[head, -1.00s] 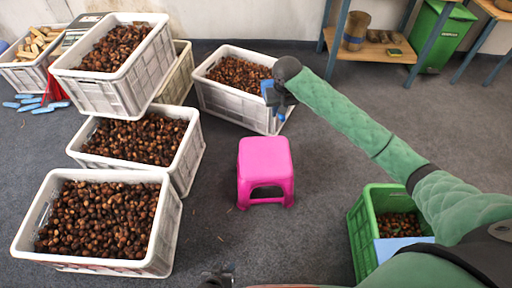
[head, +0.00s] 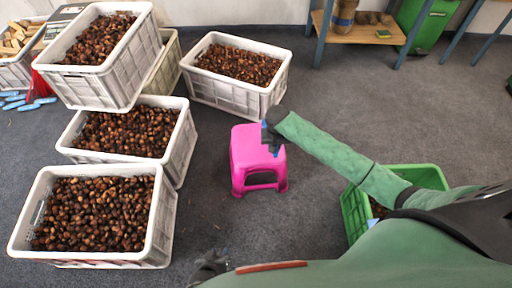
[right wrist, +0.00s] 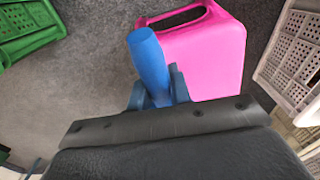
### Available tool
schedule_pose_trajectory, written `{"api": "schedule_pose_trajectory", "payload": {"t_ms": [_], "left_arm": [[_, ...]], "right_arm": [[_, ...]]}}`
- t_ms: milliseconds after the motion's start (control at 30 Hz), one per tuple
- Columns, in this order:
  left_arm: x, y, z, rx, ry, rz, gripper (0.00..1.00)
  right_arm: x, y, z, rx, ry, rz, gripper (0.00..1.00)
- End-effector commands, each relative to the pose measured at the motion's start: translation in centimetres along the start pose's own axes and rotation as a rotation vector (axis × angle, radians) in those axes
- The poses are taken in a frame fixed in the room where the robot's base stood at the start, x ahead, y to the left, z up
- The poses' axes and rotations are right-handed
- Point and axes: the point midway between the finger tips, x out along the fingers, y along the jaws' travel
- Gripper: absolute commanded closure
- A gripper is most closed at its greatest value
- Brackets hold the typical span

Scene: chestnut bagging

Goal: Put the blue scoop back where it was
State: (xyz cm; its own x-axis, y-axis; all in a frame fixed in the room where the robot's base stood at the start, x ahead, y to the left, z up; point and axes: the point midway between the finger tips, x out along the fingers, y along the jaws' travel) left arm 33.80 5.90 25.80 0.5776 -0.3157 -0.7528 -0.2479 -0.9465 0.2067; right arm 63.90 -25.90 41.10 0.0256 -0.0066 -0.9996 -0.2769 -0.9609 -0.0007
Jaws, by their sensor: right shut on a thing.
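The blue scoop shows in the right wrist view as a thick blue handle (right wrist: 150,62) between the two fingers of my right gripper (right wrist: 156,88). The gripper is shut on it. The rest of the scoop is hidden. In the head view my right gripper (head: 270,138) overlaps the right edge of the pink stool (head: 248,148), with only a little blue showing. I cannot tell the height gap to the stool. My left gripper (head: 208,268) is dark and small at the bottom edge, away from the crates, and its jaw opening is unclear.
White crates of chestnuts stand at the left (head: 160,225) and far middle (head: 198,82), some stacked. A green crate (head: 352,212) is partly hidden under my right arm. A wooden shelf (head: 360,34) and green bin (head: 428,25) stand at the back. Grey floor around the stool is free.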

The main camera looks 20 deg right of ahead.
Motion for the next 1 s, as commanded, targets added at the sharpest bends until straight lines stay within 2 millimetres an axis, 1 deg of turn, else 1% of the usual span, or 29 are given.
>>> {"api": "schedule_pose_trajectory", "payload": {"t_ms": [33,200,333,433,533,667,767,900,1000], "left_arm": [[0.2,-0.1,0.3,0.0,-0.001,0.0,0.64],[0.7,-0.2,0.9,-0.002,-0.005,-0.001,0.64],[0.9,-0.3,1.3,-0.002,-0.006,-0.002,0.64],[1.1,-0.3,1.5,-0.003,-0.006,-0.002,0.64],[1.1,-0.3,1.5,-0.002,-0.005,-0.002,0.64],[1.2,-0.4,1.4,-0.002,-0.003,-0.002,0.64],[1.3,-0.4,1.4,-0.002,-0.001,-0.002,0.64],[1.6,-0.5,1.5,-0.002,0.002,-0.002,0.64],[1.7,-0.6,1.5,-0.001,0.004,-0.002,0.64]], "right_arm": [[0.7,-1.0,-0.6,0.0,0.0,-0.001,1.0],[2.6,-3.8,-2.0,0.0,0.001,-0.001,1.0],[3.9,-5.7,-3.0,-0.001,0.0,0.0,1.0],[4.6,-6.6,-3.6,0.0,0.0,0.001,1.0],[5.0,-7.2,-3.9,0.0,0.0,0.001,1.0],[5.5,-7.3,-3.9,0.0,0.001,0.001,1.0],[6.5,-7.3,-3.9,0.0,0.0,0.002,1.0],[8.4,-7.2,-3.8,0.0,0.0,0.002,1.0],[9.1,-7.2,-3.8,0.0,0.0,0.002,1.0]]}}
